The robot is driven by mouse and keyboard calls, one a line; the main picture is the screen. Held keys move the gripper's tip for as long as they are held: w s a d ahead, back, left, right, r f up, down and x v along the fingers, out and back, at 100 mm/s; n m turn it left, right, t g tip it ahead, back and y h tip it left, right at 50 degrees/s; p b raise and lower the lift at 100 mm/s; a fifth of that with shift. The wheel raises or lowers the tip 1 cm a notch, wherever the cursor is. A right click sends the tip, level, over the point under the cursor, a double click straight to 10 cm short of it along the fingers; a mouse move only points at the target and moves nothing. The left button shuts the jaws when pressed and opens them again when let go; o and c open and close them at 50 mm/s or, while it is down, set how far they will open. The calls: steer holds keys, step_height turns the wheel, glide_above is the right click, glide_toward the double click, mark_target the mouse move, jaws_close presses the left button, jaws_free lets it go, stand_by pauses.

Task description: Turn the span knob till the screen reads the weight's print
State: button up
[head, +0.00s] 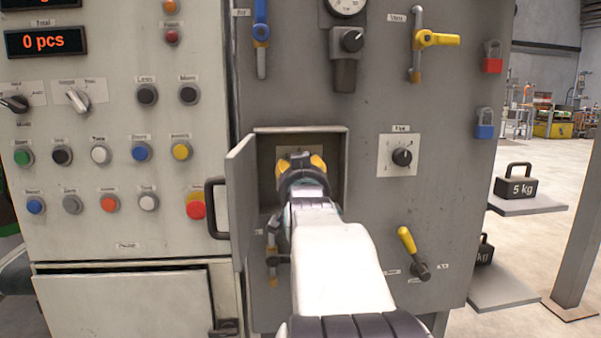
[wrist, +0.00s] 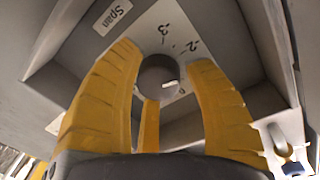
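The span knob (wrist: 158,76), a round grey knob with a white pointer mark, sits on a plate labelled "Span" inside an open box (head: 346,165). Numbers, including 3 and 2, ring it. My gripper (wrist: 168,62) is inside the box with its yellow fingers spread on both sides of the knob. A narrow gap shows at the right finger; contact at the left is unclear. In the head view my gripper (head: 303,165) hides the knob. A black weight (head: 517,187) printed "5 kg" stands on a grey plate (head: 525,206) at the right. No weight reading is legible.
The box's door (head: 241,195) stands open at the left. A display (head: 45,42) reads "0 pcs"; another above is cut off. A second weight (head: 485,250) sits lower right, partly hidden. A yellow-handled lever (head: 407,240) and a dial (head: 402,157) are right of the box.

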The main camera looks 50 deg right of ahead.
steer(key=c, duration=0.8)
steer(key=shift+n, duration=1.5)
steer(key=shift+r, duration=0.1)
steer(key=o, duration=1.2)
steer(key=shift+a, duration=0.1)
steer(key=v, duration=1.2)
